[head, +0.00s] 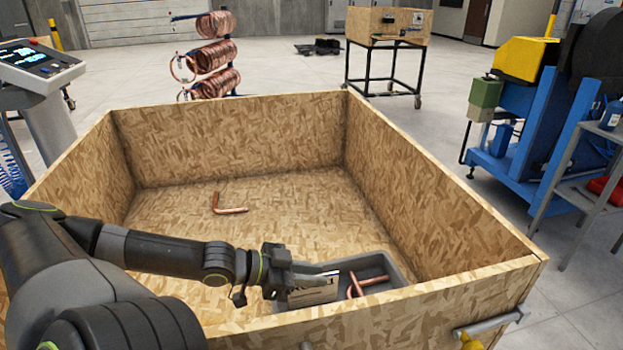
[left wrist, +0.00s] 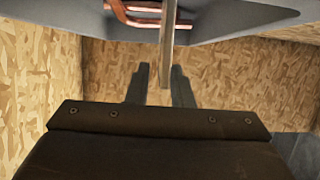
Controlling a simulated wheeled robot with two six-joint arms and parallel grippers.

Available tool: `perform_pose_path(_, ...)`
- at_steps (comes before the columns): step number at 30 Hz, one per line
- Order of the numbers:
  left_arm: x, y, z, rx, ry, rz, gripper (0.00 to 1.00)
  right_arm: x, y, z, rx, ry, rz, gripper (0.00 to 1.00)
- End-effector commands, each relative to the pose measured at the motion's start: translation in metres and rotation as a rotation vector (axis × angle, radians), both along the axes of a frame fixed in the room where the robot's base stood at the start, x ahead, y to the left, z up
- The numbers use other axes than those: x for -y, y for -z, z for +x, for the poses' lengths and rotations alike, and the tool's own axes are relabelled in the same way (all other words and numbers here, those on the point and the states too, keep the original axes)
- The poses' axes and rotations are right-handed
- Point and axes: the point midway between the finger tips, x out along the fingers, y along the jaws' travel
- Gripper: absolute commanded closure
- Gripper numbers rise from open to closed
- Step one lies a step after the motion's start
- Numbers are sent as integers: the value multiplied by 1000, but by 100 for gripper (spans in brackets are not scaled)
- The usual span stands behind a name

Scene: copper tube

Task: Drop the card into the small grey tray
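The card (head: 315,290), pale with dark print, stands upright at the left part of the small grey tray (head: 391,268), near the crate's front wall. My left gripper (head: 287,284) is right beside the card. In the left wrist view the card (left wrist: 168,45) shows edge-on as a thin strip between the fingers of my left gripper (left wrist: 160,88). My right gripper is not in view.
Bent copper tubes (head: 366,284) lie in the tray's right part. Another bent copper tube (head: 231,210) lies on the floor of the wooden crate (head: 445,206). The crate's walls surround the tray. The crate's middle floor is otherwise clear.

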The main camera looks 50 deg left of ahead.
Motion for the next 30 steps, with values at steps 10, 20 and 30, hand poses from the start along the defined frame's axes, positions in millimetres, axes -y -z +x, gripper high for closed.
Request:
perform_pose_path(10, 0, 2, 0, 2, -2, -4, 73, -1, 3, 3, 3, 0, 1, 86)
perform_pose_path(20, -7, -22, -14, -4, -3, 0, 73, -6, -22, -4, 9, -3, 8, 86)
perform_pose_path(30, -31, -43, -59, -5, -2, -1, 73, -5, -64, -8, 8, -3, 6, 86)
